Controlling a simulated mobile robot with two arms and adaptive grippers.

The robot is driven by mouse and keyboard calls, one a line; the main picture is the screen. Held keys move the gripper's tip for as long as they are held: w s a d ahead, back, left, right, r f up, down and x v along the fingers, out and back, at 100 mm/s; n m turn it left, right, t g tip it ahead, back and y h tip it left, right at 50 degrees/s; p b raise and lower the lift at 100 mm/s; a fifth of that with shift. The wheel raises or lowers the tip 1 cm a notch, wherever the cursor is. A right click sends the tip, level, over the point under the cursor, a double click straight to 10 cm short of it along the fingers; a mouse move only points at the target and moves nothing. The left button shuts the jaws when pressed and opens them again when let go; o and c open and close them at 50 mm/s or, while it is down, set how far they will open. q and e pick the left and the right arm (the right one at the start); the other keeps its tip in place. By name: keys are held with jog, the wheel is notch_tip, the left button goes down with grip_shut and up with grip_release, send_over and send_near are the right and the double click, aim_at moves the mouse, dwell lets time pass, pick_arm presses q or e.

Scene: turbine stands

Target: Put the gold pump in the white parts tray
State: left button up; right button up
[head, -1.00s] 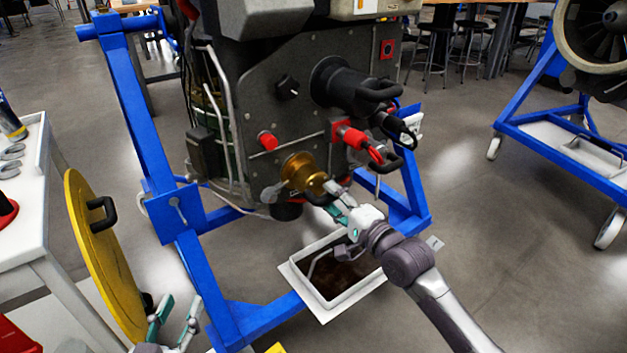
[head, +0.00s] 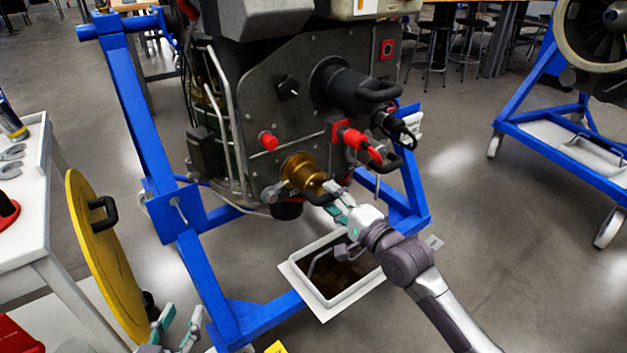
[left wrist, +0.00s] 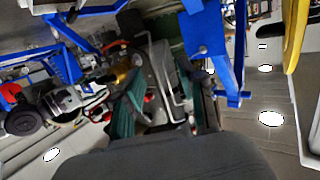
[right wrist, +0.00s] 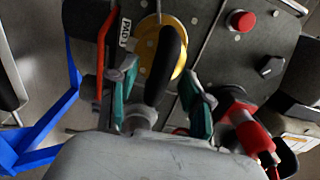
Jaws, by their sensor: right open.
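The gold pump (head: 303,173) is mounted on the front plate of the dark engine, with a black handle sticking out toward me. My right gripper (head: 336,197) is at this handle. In the right wrist view the pump's gold flange (right wrist: 172,58) lies behind the handle, which stands between the two teal fingers of my open right gripper (right wrist: 162,100). A white-rimmed tray (head: 291,272) with a dark inside sits low beneath the engine; I cannot tell whether it is the parts tray. My left gripper (head: 180,312) is open and empty at the lower left.
A blue stand (head: 133,110) frames the engine. Red-handled fittings (head: 352,138) are just above the pump. A yellow disc (head: 92,255) leans by the white table (head: 48,245) at left. Open floor (head: 500,250) lies to the right.

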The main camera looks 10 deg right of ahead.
pick_arm(q)
jog(key=shift+s+a+f+g+y, duration=0.15)
jog(key=shift+s+f+g, duration=0.2)
jog(key=shift+f, duration=0.3)
jog(key=shift+s+a+f+g+y, duration=0.2)
jog(key=shift+f+g, duration=0.25)
jog(key=shift+f, duration=0.15)
pick_arm(e)
grip_shut()
pick_arm(q)
jog(key=shift+w+r, duration=0.15)
jog(key=shift+r, duration=0.05)
pick_arm(e)
jog(key=shift+r, duration=0.2)
